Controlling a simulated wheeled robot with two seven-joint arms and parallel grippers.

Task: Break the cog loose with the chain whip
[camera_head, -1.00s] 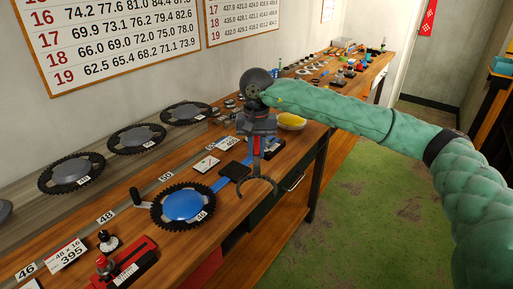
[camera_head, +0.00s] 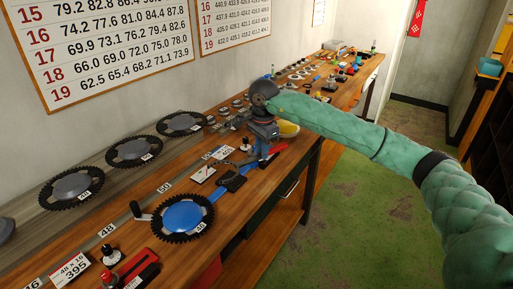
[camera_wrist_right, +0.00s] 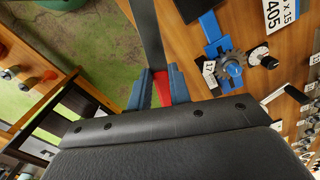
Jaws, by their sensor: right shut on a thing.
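My right gripper (camera_head: 262,146) is over the bench and shut on a tool with a red handle (camera_head: 277,149), taken to be the chain whip. In the right wrist view its two blue fingers (camera_wrist_right: 160,90) pinch a red part (camera_wrist_right: 162,88), and a dark bar (camera_wrist_right: 147,35) runs away past them. In the head view a dark end of the tool reaches left of the gripper, low over the bench. A small toothed cog (camera_wrist_right: 231,68) on a blue mount shows right of the fingers in the wrist view, with a 17 tag beside it. My left gripper is out of view.
A large chainring with a blue centre (camera_head: 184,216) lies on the bench left of my gripper. Other chainrings (camera_head: 133,151) rest along the wall side. Green floor (camera_head: 340,225) lies beyond the bench edge.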

